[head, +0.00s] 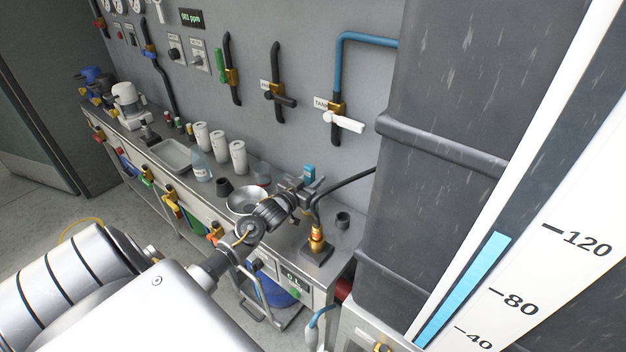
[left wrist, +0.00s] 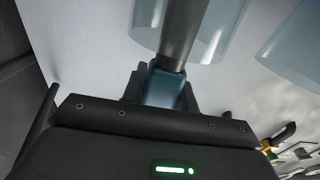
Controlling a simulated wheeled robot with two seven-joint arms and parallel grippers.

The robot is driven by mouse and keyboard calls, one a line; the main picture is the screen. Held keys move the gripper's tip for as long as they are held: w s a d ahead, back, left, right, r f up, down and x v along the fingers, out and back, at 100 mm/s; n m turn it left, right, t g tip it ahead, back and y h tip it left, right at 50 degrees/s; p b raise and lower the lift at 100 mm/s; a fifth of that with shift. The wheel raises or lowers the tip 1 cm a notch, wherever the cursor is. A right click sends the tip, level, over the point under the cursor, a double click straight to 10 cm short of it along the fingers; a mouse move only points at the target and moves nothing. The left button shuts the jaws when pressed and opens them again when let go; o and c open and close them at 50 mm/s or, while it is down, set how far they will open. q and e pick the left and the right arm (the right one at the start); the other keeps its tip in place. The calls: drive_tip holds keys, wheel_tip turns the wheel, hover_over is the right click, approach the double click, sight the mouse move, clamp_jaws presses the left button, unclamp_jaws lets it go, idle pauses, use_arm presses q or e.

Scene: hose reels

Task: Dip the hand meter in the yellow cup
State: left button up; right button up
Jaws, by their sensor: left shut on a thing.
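My left gripper (head: 305,186) reaches over the bench from the lower left. It is shut on the hand meter (head: 309,171), a small blue block. In the left wrist view the blue meter (left wrist: 164,88) sits between the fingers (left wrist: 162,90), with a dark rod (left wrist: 185,32) running up from it. The rod overlaps a clear, bluish cup (left wrist: 225,25); I cannot tell whether it is inside or in front of it. A second clear cup (left wrist: 288,42) stands to the right. I cannot make out a yellow cup. My right gripper is out of view.
The steel bench (head: 185,192) holds a round bowl (head: 246,200), white canisters (head: 238,157), a bottle (head: 200,166), dark cups (head: 224,187) and a brass fitting (head: 317,238). Wall pipes and valves (head: 337,112) are behind. A large dark tank (head: 450,150) blocks the right.

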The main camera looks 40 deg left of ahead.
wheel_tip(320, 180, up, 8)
drive_tip(key=p, duration=0.7)
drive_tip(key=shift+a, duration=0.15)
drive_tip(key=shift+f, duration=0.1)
idle(0.8)
